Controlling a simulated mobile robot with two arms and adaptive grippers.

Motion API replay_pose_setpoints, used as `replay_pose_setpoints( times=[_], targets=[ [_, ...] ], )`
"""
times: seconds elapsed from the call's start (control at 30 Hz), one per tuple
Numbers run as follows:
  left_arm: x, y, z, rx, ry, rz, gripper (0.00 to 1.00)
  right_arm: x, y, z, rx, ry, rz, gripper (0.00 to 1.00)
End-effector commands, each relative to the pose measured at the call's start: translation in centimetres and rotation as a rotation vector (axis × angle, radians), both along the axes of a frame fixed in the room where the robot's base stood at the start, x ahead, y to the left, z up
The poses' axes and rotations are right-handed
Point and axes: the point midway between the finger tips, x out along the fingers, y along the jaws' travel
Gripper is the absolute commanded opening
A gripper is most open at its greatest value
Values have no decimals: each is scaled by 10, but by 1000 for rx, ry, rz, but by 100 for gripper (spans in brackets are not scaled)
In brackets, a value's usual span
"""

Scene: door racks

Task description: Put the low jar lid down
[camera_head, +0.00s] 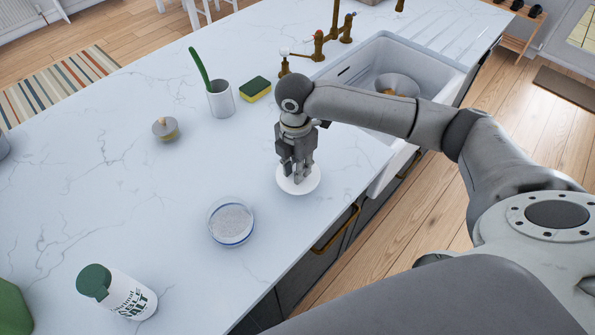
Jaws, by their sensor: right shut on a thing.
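My right gripper (300,175) points straight down over the worktop near its front edge. It is shut on a round white lid (312,186), which lies flat at or just above the marble surface; I cannot tell whether it touches. The fingers hide the lid's middle. A low clear glass jar (232,221) with a blue band near its base stands to the left and nearer, apart from the lid. It looks open at the top, with pale grainy contents. My left gripper does not show.
A small lidded pot (165,129), a white cup (220,99) with a green-handled brush and a sponge (255,89) stand farther back. The sink (437,78) is at the right. The middle worktop is clear.

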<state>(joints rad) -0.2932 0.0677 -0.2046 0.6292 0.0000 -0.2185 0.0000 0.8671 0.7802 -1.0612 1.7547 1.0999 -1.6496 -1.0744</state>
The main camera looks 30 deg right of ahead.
Motion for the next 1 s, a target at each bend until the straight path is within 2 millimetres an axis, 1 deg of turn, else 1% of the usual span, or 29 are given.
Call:
replay_pose_setpoints(
  times=[0.07, 0.13, 0.2, 0.3, 0.63, 0.67, 0.8, 0.83, 1.0],
  targets=[
    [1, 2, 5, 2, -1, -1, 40, 3, -3, -7, -2, 5, -2, 0],
    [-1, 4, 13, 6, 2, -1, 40, 1, -2, -17, -2, 6, 0, 0],
    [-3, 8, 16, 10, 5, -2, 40, 2, -2, -26, -1, 4, 0, 0],
    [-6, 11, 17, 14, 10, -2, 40, 2, -2, -33, -2, 2, 1, 0],
    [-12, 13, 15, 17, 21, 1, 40, 2, -2, -38, -1, 1, 0, 0],
    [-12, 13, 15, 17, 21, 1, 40, 2, -2, -38, -1, 1, 0, 22],
    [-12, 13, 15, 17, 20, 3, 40, 2, -2, -38, -1, 1, 0, 40],
    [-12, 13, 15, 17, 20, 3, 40, 2, -2, -38, -1, 1, 0, 42],
    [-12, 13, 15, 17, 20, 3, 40, 2, -2, -37, -1, 1, 0, 42]
  ],
)
